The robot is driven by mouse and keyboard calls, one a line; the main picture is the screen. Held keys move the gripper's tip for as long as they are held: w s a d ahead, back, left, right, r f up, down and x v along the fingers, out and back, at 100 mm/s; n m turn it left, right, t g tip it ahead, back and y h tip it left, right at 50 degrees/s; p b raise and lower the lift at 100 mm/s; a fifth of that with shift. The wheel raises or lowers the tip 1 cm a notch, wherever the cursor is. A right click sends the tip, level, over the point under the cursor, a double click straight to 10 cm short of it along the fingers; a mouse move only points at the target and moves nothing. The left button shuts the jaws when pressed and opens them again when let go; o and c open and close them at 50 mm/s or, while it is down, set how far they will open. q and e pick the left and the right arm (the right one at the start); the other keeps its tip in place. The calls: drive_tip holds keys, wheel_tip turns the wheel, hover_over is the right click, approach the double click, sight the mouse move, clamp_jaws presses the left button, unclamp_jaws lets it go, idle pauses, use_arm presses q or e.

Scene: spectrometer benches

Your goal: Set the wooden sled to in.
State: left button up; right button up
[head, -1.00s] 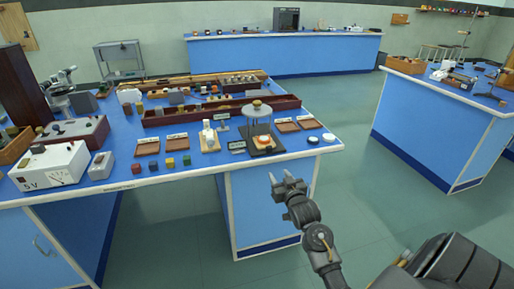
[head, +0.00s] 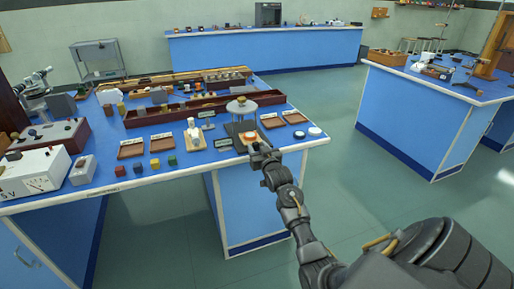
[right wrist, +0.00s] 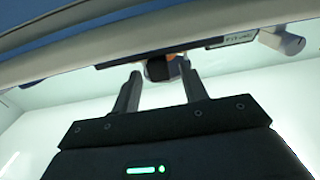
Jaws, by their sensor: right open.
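A black stand (head: 233,131) with a round top on posts stands near the front edge of the blue bench. A small orange-and-pale piece (head: 250,137) sits low at its front; it seems to be the wooden sled, but it is too small to be sure. My right gripper (head: 259,149) is open and empty at the bench's front edge, just before this piece, partly covering it. In the right wrist view, a dark block with orange (right wrist: 160,67) shows beyond and between the open fingers (right wrist: 160,82), apart from them. My left gripper is out of view.
A long dark wooden box (head: 150,118) lies behind. The floor in front is clear.

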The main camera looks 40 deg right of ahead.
drive_tip(key=shift+w+d, duration=0.1)
drive_tip(key=shift+w, duration=0.25)
drive_tip(key=shift+c, duration=0.4)
clamp_jaws()
